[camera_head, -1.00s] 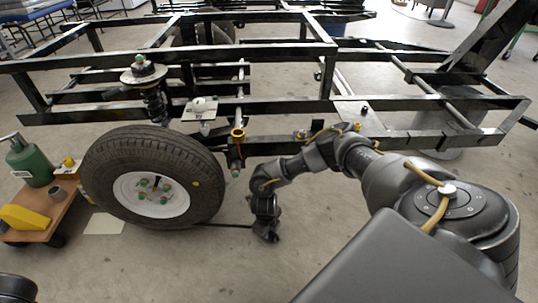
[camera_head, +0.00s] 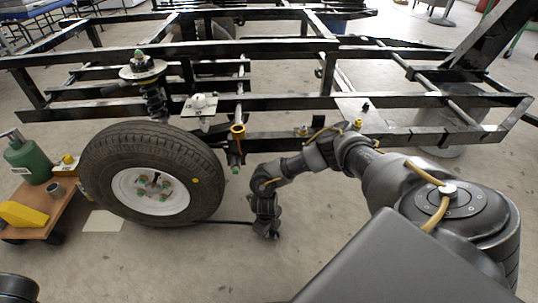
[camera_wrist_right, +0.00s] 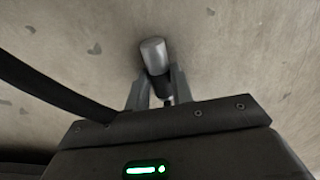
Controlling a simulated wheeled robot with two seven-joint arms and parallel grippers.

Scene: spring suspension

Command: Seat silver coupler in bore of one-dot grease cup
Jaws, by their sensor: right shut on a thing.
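My right gripper (camera_head: 267,235) hangs low over the floor, to the right of the wheel. In the right wrist view its two fingers (camera_wrist_right: 157,88) are shut on the silver coupler (camera_wrist_right: 155,54), a short metal cylinder whose free end points away from the gripper over bare floor. The coupler is too small to make out in the head view. A brass-coloured cup-like fitting (camera_head: 238,132) sits on the frame rail above and left of the gripper, well apart from it. I cannot make out dots on any fitting, so the one-dot grease cup cannot be told. My left gripper is not in view.
A tyre (camera_head: 150,175) on a white rim stands left of the gripper. The black chassis frame (camera_head: 420,103) spans behind. A dark hose (camera_head: 222,224) runs from the wheel toward the gripper. Floor in front is clear.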

